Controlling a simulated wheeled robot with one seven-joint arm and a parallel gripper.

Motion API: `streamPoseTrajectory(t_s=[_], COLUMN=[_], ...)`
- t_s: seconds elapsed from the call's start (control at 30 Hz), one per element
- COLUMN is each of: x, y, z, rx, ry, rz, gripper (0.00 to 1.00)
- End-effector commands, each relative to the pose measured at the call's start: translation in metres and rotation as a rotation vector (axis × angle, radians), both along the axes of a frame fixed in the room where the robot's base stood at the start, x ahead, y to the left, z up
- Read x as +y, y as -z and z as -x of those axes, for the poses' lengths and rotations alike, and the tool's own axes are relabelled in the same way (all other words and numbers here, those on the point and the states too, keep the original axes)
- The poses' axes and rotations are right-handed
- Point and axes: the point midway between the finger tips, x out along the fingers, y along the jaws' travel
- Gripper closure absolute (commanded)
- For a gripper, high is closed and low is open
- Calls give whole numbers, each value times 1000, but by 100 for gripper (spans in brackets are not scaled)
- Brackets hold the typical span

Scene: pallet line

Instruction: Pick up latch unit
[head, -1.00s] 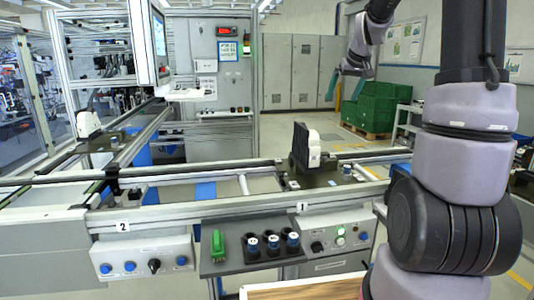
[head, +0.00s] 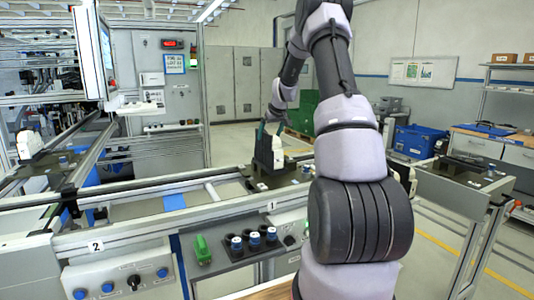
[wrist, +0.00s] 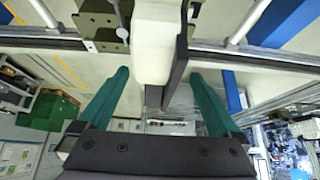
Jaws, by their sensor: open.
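The latch unit, a black upright plate with a white block (head: 264,155), stands on a dark carrier (head: 287,178) on the conveyor near the panel marked 1. My gripper (head: 270,130) is above it, pointing down, with its teal fingers spread. In the wrist view, the white block and black plate (wrist: 154,45) lie between the two fingers of my gripper (wrist: 160,74), with gaps on both sides. Whether a finger touches the unit I cannot tell. My arm hides part of the conveyor to the right.
A tray (head: 228,258) with a green piece (head: 202,249) and several blue-capped black pieces is at the front. Conveyor rails (head: 150,190) run to the left. Another white unit (head: 30,145) is at far left. A workbench with a blue bin (head: 418,141) stands at right.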

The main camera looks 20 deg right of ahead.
Motion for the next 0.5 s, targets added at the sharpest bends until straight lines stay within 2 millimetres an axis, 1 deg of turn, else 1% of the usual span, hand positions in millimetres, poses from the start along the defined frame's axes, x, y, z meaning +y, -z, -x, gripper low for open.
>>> streamPoseTrajectory(t_s=[0.3,0.4,0.5], x=[-3,-3,-3], y=[34,40,42], z=[-27,-31,-32], rx=[1,1,0], ry=[0,1,1], rz=[0,-1,-1], gripper=[1,1,1])
